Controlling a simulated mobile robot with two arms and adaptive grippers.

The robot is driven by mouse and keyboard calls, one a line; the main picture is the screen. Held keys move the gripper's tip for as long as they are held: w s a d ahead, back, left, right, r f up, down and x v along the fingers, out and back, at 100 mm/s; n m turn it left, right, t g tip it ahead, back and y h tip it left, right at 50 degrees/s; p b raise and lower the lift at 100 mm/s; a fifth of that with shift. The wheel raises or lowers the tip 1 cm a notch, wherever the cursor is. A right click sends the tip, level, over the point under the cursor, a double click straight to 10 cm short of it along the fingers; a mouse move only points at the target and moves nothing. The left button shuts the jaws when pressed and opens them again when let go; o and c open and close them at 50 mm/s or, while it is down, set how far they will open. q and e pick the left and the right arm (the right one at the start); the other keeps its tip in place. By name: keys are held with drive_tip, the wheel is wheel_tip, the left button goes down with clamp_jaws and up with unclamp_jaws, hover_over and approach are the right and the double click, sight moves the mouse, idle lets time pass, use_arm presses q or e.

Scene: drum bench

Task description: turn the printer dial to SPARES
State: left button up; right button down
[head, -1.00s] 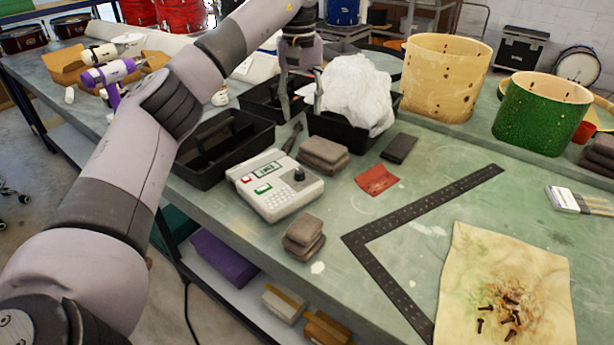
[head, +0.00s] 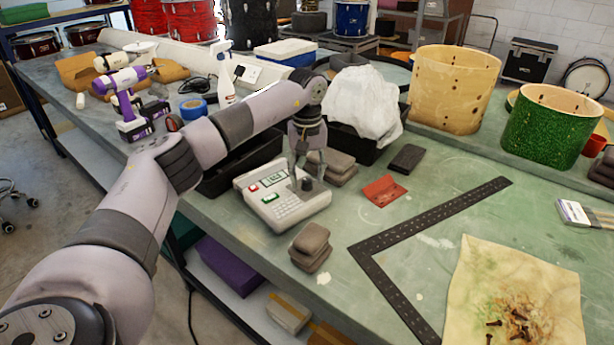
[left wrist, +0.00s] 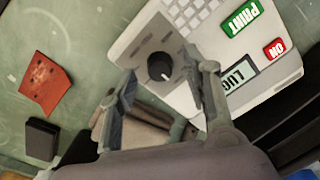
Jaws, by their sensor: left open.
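The label printer (head: 281,201) is a pale box with a keypad, a small green screen and red and green buttons, lying on the green bench. Its black dial (head: 307,184) stands at the right end of its top face. In the left wrist view the dial (left wrist: 160,66) has a white pointer mark, and the screen (left wrist: 238,77) shows upside-down letters that look like LUG. My left gripper (head: 304,180) points down over the dial. Its fingers (left wrist: 163,85) are open, one either side of the dial, without visible contact. My right gripper is out of view.
Stacked grey-brown pads (head: 332,165) lie just behind the printer, and another stack (head: 311,245) lies in front. A black tray (head: 236,166) is left, under my arm. A red sandpaper sheet (head: 385,191) and a metal square (head: 385,275) lie to the right.

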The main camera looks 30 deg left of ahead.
use_arm(q)
drive_tip(key=shift+f, duration=0.5)
